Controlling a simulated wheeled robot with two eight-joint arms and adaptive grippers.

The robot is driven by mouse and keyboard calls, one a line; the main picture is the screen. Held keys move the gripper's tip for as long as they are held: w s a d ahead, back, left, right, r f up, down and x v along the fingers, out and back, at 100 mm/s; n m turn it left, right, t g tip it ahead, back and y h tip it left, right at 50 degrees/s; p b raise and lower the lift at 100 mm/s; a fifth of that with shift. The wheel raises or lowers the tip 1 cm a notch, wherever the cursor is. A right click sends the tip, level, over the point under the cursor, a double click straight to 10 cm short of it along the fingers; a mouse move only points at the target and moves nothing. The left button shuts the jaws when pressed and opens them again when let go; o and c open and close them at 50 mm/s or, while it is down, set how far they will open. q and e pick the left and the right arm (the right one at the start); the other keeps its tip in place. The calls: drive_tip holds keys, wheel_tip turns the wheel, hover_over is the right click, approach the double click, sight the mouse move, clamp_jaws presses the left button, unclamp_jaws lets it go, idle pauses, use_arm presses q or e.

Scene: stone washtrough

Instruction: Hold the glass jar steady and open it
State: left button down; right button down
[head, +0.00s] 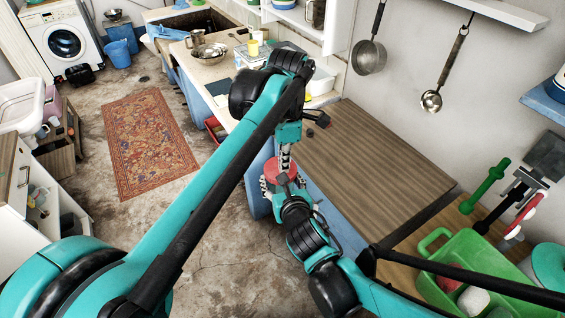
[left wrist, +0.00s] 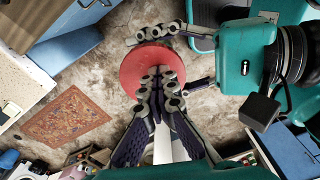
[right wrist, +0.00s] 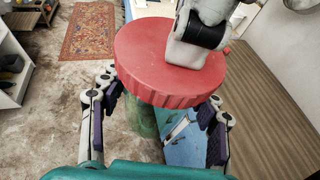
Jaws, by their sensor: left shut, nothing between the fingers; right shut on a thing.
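The glass jar has a wide red lid (head: 277,174) with a ribbed edge. In the right wrist view part of its greenish clear body (right wrist: 142,118) shows under the lid (right wrist: 150,70). My right gripper (right wrist: 160,100) is shut around the jar just below the lid, one finger on each side. It holds the jar upright in the air, beside the wooden counter's left edge. My left gripper (head: 284,160) points down over the lid. Its fingers (left wrist: 160,82) are shut together with nothing between them, at or just above the lid's top. Whether they touch it is unclear.
The wooden counter top (head: 370,160) to the right is mostly bare. A green crate (head: 475,262) with items stands at its near end. Stained floor lies under the jar, with a patterned rug (head: 147,140) to the left. Pans (head: 369,55) hang on the wall.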

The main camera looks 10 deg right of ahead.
use_arm(q)
drive_tip(key=c, duration=1.7)
unclamp_jaws()
